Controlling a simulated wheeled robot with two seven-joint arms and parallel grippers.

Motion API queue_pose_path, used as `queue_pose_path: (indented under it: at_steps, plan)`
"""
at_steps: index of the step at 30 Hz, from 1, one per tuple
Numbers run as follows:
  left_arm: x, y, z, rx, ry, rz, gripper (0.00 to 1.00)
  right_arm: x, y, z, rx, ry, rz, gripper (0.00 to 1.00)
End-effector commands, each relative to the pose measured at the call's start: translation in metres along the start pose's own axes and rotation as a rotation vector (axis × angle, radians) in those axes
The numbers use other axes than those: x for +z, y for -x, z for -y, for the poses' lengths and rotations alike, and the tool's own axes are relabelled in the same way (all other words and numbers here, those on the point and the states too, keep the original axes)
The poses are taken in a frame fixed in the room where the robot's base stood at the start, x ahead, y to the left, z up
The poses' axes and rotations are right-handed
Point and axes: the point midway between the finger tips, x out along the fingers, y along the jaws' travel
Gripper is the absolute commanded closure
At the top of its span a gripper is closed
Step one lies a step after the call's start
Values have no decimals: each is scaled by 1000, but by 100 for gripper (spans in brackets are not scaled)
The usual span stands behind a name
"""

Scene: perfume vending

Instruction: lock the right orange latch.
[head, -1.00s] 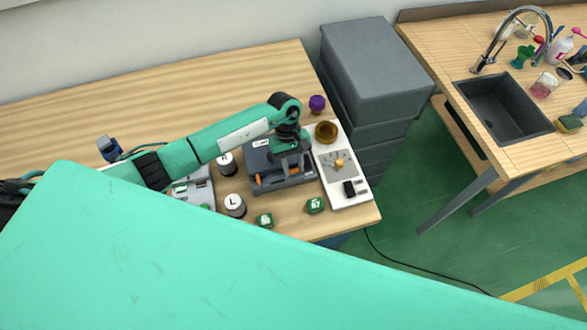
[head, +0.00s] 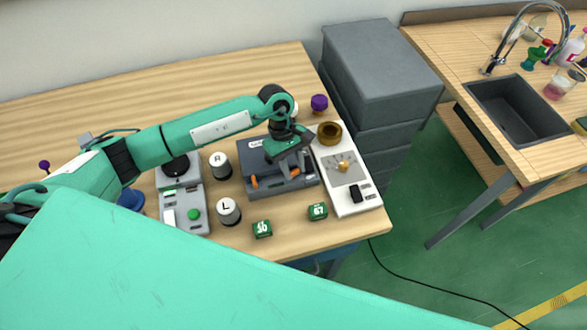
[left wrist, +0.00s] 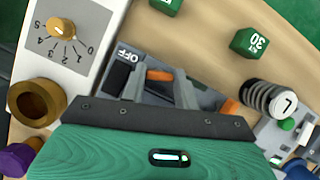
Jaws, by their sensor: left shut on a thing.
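A dark grey box device (head: 262,160) stands on the wooden table with two orange latches on its front side. The right orange latch (head: 294,172) is at my left gripper's fingertips; it also shows between the fingers in the left wrist view (left wrist: 160,75). The left orange latch (head: 254,182) is free of the gripper, and shows partly behind the gripper's edge in the left wrist view (left wrist: 230,107). My left gripper (head: 291,170) points down over the box's right part, shut on the right latch. My right gripper is not in view.
Right of the box is a white dial panel (head: 349,196) with a brown ring (head: 329,134). Left are R (head: 220,166) and L (head: 229,212) cylinders and a grey scale-like device (head: 186,222). Green cubes (head: 262,229) (head: 318,212) lie in front.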

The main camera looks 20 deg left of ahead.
Motion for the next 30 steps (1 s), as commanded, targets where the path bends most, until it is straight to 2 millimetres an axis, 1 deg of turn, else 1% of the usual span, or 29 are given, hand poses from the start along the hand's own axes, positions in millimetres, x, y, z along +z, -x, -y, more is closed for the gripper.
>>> queue_pose_path:
  at_steps: [1, 13, 21, 30]
  plan:
    - [-2, -1, 0, 8, 16, -3, 92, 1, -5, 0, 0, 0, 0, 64]
    - [-2, -1, 1, 66, 158, -2, 92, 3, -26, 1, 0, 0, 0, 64]
    - [-1, 0, 1, 82, 197, -2, 92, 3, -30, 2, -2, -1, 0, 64]
    - [-1, 1, 1, 83, 199, -2, 92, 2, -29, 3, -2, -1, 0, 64]
